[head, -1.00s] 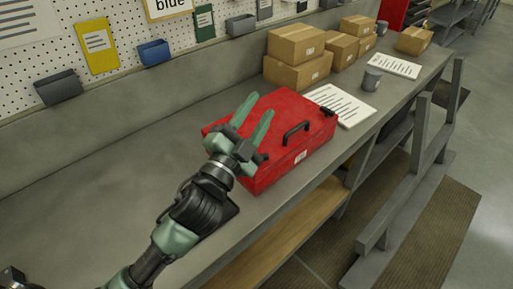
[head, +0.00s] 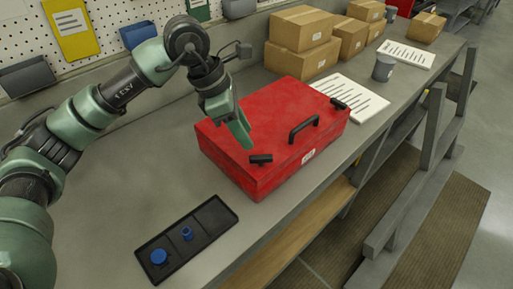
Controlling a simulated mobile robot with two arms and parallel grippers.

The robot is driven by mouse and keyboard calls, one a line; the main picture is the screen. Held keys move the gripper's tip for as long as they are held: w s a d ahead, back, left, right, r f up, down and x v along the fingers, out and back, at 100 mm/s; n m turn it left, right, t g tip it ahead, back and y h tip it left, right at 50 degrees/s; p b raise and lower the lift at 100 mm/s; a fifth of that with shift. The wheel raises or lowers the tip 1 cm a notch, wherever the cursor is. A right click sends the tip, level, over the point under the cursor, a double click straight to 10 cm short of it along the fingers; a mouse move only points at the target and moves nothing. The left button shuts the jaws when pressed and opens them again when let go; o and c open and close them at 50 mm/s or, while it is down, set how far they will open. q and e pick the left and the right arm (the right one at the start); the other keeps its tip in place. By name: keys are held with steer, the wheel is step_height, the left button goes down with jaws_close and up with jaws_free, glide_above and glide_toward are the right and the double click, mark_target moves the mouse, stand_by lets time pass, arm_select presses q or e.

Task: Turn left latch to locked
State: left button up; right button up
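A red toolbox (head: 222,147) lies shut on the grey workbench. The left latch (head: 260,159), a short black bar, is near the front left corner of its lid and runs roughly across the picture. The right latch (head: 340,103) is a similar black bar, slanting down to the right. A black handle (head: 303,128) stands between them. My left gripper (head: 244,140) points down over the lid, just above and left of the left latch, with no clear contact. Its green fingers overlap from this side, so their gap is hidden. My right gripper is not in view.
A black tray (head: 208,220) with two blue round parts (head: 158,257) (head: 187,233) lies in front left of the toolbox. A printed sheet (head: 350,97), a grey cup (head: 383,68) and cardboard boxes (head: 301,28) stand behind right. The bench between tray and toolbox is bare.

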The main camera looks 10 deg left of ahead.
mark_target(260, 156)
arm_select(q)
steer(key=p+x, duration=0.2)
steer(key=x, duration=0.5)
steer(key=shift+s+d+f, duration=0.1)
steer(key=shift+s+d, duration=0.1)
steer(key=shift+d, duration=0.05)
jaws_close()
